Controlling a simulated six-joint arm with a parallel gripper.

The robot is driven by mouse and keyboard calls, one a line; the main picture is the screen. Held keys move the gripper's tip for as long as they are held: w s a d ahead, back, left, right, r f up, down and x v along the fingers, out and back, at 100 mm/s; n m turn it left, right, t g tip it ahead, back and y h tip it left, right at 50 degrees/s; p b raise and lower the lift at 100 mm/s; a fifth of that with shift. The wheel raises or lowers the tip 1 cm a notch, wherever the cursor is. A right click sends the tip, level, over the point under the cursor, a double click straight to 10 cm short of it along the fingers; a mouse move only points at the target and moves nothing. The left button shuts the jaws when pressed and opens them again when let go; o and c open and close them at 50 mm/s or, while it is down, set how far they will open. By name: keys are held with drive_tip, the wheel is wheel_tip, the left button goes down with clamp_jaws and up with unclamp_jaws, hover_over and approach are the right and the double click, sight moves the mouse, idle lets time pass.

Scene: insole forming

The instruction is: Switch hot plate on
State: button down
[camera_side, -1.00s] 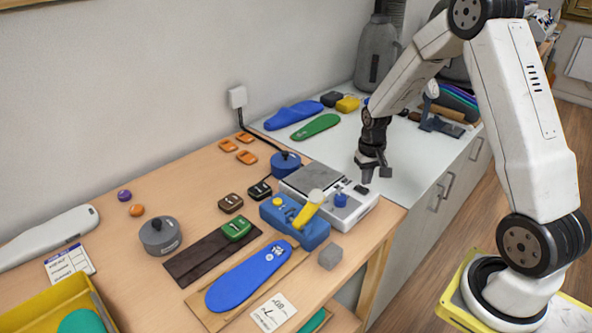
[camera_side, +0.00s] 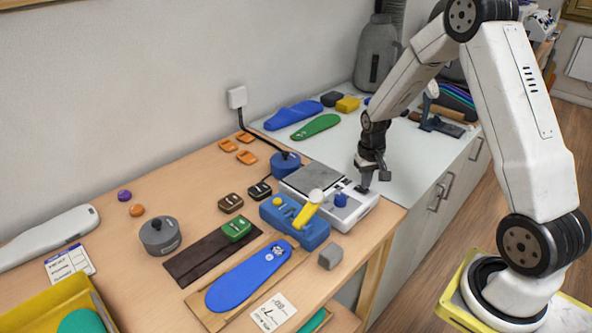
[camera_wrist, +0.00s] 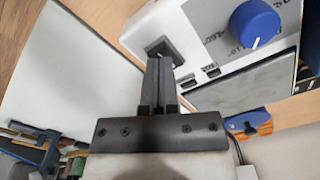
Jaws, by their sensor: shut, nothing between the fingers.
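The hot plate (camera_side: 352,216) is a white box with a grey heating plate (camera_side: 317,178) and a blue knob (camera_side: 341,200). It stands near the right end of the wooden table. In the wrist view the hot plate's white panel (camera_wrist: 196,40) fills the top, with the blue knob (camera_wrist: 256,24) to the right. A dark switch (camera_wrist: 160,44) is set in the panel's corner. My gripper (camera_side: 364,188) is shut and empty, pointing down at that corner. In the wrist view my fingertips (camera_wrist: 160,62) are at the switch and partly hide it; I cannot tell whether they touch.
A blue device with a yellow lever (camera_side: 300,222) stands directly in front of the hot plate. A blue insole (camera_side: 248,276) and a grey block (camera_side: 330,256) lie nearer. A black cable (camera_side: 243,122) runs to the wall socket.

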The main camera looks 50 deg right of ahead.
drive_tip(key=shift+f, duration=0.6)
idle(0.5)
drive_tip(key=shift+r, duration=3.55)
drive_tip(key=s+a+r+n+t, duration=0.1)
drive_tip(key=s+a+n, duration=0.2)
drive_tip(key=a, duration=0.6)
drive_tip(key=s+a+r+n+t, duration=0.1)
drive_tip(key=s+a+n, duration=0.2)
drive_tip(key=s+a, duration=0.4)
drive_tip(key=shift+a+r+t, duration=0.2)
drive_tip(key=shift+a+t, duration=0.1)
drive_tip(key=shift+a, duration=0.95)
